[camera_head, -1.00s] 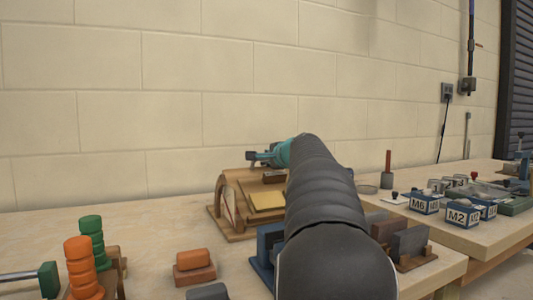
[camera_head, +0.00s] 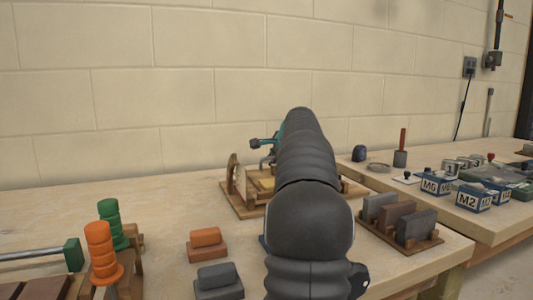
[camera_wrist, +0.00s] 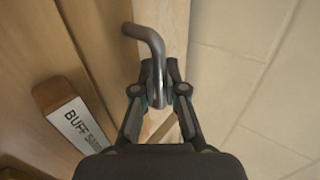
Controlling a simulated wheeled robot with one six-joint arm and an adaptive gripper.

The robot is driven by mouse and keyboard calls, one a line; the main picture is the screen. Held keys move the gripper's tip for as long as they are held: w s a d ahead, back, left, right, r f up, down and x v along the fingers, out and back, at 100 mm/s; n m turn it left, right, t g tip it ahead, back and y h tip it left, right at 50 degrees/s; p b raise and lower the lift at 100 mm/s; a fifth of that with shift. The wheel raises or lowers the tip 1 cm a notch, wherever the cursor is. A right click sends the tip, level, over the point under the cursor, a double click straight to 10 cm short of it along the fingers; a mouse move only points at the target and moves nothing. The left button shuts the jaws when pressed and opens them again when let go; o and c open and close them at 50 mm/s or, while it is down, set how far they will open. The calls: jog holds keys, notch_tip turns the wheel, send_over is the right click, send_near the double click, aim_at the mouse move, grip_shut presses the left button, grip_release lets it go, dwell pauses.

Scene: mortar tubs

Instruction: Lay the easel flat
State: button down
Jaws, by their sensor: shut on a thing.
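The wooden easel (camera_head: 235,174) stands at the back of the near bench in the head view, with an arched upright piece on a flat wooden base. My arm hides its right part, so I cannot tell the board's exact tilt. My gripper (camera_head: 258,144) is at the easel, teal at its end, partly hidden by my arm. In the wrist view my gripper (camera_wrist: 158,88) is shut on a bent grey metal handle (camera_wrist: 150,38), in front of a pale wooden beam (camera_wrist: 172,15).
A block labelled "BUFF" (camera_wrist: 80,122) lies left of the fingers. Orange (camera_head: 207,243) and grey (camera_head: 217,280) blocks and a slab rack (camera_head: 400,217) stand nearer. Orange and green handles (camera_head: 101,248) are at left. Labelled boxes (camera_head: 437,183) sit on the right bench.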

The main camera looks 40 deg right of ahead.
jog(key=shift+w+f+g, duration=0.15)
jog(key=shift+f+g, duration=0.15)
jog(key=shift+f, duration=0.35)
jog(key=c, duration=1.5)
grip_release()
jog(key=v, duration=1.2)
jog(key=shift+d+r, duration=0.1)
